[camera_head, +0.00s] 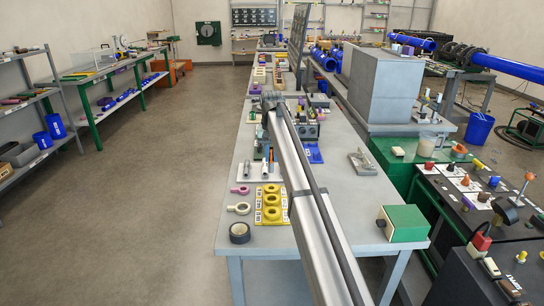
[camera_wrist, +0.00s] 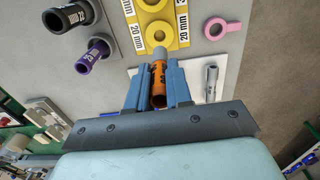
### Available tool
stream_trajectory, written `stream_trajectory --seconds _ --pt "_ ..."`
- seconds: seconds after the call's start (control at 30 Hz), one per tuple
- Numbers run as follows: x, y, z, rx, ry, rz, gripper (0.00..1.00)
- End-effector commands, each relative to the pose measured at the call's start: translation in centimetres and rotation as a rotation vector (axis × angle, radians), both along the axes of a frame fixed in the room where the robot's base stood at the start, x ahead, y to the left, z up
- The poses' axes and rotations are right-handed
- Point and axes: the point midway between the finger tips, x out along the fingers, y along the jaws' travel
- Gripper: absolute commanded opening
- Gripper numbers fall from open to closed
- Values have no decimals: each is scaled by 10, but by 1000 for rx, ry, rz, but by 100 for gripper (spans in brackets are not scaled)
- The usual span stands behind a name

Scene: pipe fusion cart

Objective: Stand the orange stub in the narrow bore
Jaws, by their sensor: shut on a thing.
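My gripper (camera_wrist: 158,70) is shut on the orange stub (camera_wrist: 158,82) in the wrist view, with a blue finger on each side. The stub has an orange body and a grey end, which points up the picture toward the yellow bore plate (camera_wrist: 182,17). The plate carries round raised bores and "20 mm" labels. The stub's grey end overlaps the edge of the nearest bore in the picture; I cannot tell whether they touch. In the head view the yellow plate (camera_head: 259,217) lies on the grey table, left of my arm. I cannot make out my gripper there.
In the wrist view, a black stub (camera_wrist: 68,18) and a purple stub (camera_wrist: 95,55) stand at left, and a grey stub (camera_wrist: 212,82) at right on a white plate. A pink ring (camera_wrist: 232,27) lies near the plate. A black tape roll (camera_head: 240,233) lies near the table's front edge.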

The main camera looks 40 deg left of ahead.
Motion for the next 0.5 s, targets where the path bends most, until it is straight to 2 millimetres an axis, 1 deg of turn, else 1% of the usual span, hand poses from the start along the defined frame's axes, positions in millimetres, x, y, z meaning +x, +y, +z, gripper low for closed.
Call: stream_trajectory --seconds 0.27,0.5 --pt "0 -1 -3 0 0 0 0" --pt "0 -1 -13 0 0 0 0"
